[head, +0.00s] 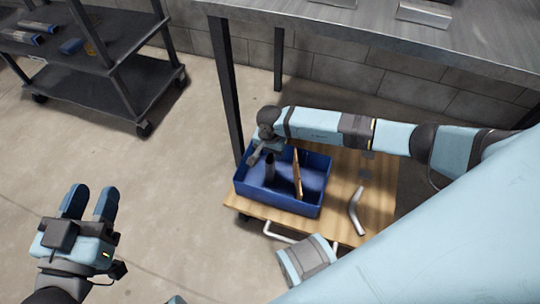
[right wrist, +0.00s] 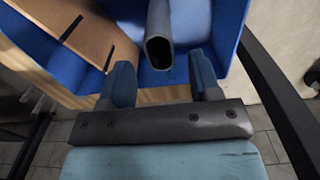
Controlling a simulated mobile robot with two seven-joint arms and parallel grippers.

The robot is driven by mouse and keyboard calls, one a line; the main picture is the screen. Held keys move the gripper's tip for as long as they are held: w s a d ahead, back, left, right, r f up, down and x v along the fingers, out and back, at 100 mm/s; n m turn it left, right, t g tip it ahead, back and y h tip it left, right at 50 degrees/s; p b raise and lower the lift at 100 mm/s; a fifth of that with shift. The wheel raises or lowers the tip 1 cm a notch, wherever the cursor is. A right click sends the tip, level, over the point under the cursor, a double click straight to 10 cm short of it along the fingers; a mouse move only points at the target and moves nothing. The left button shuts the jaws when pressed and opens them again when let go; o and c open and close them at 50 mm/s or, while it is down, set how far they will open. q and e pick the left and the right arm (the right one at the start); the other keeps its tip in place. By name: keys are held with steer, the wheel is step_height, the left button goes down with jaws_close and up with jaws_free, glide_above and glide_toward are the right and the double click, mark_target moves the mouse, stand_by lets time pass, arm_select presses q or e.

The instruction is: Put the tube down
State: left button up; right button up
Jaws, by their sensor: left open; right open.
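A grey metal tube (right wrist: 160,38) is inside the blue bin (head: 308,206), its open end facing my right wrist camera. In the head view the tube (head: 270,168) looks dark and roughly upright, partly hidden near my right gripper. My right gripper (head: 256,153) is over the bin's left part. In the right wrist view its two fingers (right wrist: 163,70) are spread apart, with the tube's end just beyond and between their tips. I cannot tell whether they touch it. My left gripper (head: 90,198) is open and empty over the floor at the lower left.
A brown board (head: 298,175) stands in the bin beside the tube. The bin sits on a wooden cart (head: 383,190), where a bent metal tube (head: 355,211) lies to the right. A metal table (head: 390,30) and a dark shelf cart (head: 100,92) stand behind.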

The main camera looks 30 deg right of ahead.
arm_select(q)
steer(key=shift+s+d+f+n+g+y+p, duration=0.15)
steer(key=shift+s+d+f+n+g+p, duration=0.2)
steer(key=shift+s+n+p, duration=0.2)
steer(key=shift+s+d+f+n+g+y+p, duration=0.15)
steer(key=shift+s+d+f+n+g+p, duration=0.15)
steer(key=shift+s+n+p, duration=0.25)
arm_select(e)
step_height(320, 180, up, 7)
arm_select(q)
steer(key=shift+w+r, duration=0.15)
steer(key=shift+r, duration=0.05)
